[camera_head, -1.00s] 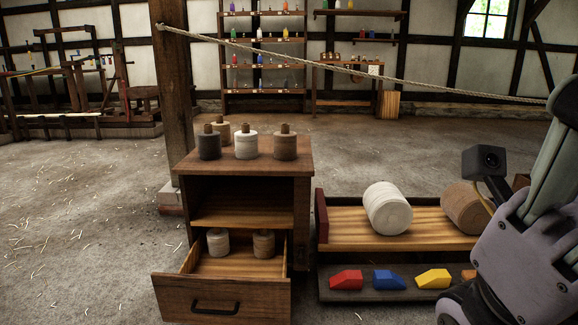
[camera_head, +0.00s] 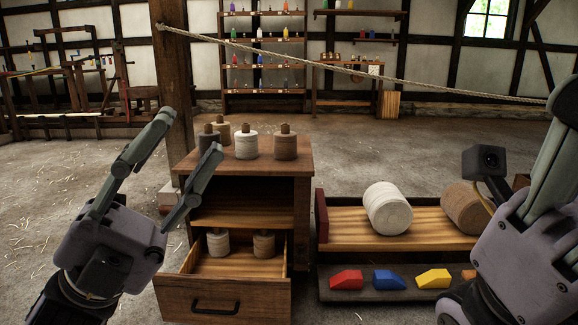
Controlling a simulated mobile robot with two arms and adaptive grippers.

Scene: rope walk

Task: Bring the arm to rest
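My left gripper (camera_head: 184,136) is open and empty, raised in front of the left side of the wooden cabinet (camera_head: 299,200). Its fingers point up and to the right, and one overlaps the cabinet's left edge in the picture. My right gripper (camera_head: 535,215) is at the right edge, partly cut off by the frame; its fingertips are not clear enough to tell open from shut.
The cabinet's drawer (camera_head: 222,299) is pulled out with two spools inside. Several spools, including a white one (camera_head: 246,146), stand on top. A low bench (camera_head: 345,236) holds a white roll (camera_head: 387,208) and a brown roll (camera_head: 463,207). Coloured blocks (camera_head: 346,279) lie below. A rope (camera_head: 330,68) runs across.

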